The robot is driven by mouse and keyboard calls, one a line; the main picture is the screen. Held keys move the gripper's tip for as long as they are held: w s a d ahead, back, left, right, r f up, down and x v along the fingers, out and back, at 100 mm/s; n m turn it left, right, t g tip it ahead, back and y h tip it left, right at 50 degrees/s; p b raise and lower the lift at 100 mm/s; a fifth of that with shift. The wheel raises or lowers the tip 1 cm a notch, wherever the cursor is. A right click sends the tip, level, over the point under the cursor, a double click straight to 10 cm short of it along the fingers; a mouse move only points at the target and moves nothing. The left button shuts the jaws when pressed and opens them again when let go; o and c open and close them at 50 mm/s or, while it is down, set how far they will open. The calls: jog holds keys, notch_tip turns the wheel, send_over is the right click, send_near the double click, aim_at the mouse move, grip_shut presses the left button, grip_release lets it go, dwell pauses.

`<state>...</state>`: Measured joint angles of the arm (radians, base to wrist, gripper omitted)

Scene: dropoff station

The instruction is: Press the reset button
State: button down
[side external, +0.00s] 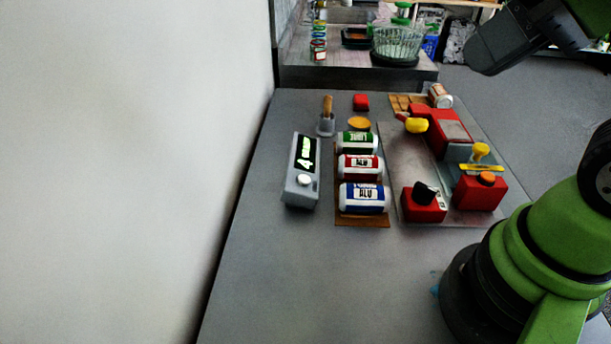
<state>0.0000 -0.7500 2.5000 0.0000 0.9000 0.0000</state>
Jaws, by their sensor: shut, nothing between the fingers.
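No label reading "reset" is legible. A grey box (291,191) at the left of the table has a lit display (306,152) with a 4 on it and a round white button (304,180) below. A red box (476,196) at the right carries an orange round button (487,178). Another red box (421,208) beside it has a black knob (425,191). My gripper (484,62) is the dark part at the upper right, shut and empty, high above and well apart from all of these. Its fingertips are hard to make out.
Three cans lie on a brown rack (362,221) between the grey box and the red boxes. A red machine (441,128) with yellow parts stands behind the boxes. A wooden-handled tool stands in a grey cup (325,125). A wall borders the left; the table front (300,285) is clear.

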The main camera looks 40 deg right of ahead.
dwell(0.8)
jog(key=m+t+y, duration=0.1)
jog(key=m+y, duration=0.7)
jog(key=m, duration=2.3)
send_over(304, 180)
jog(key=s+d, duration=0.2)
jog(key=d, duration=0.2)
notch_tip(304, 180, down, 16)
jog(key=shift+s+r, duration=0.1)
jog(key=shift+r, duration=0.1)
jog(key=shift+w+a+f, duration=0.3)
jog(key=shift+a+f, duration=0.05)
jog(key=shift+f, duration=1.05)
jog(key=shift+w+a+f, duration=0.3)
jog(key=shift+w+f, duration=0.05)
jog(key=shift+f, duration=1.05)
jog(key=shift+w+a+f, duration=0.3)
jog(key=shift+a+f, duration=0.05)
jog(key=shift+f, duration=1.05)
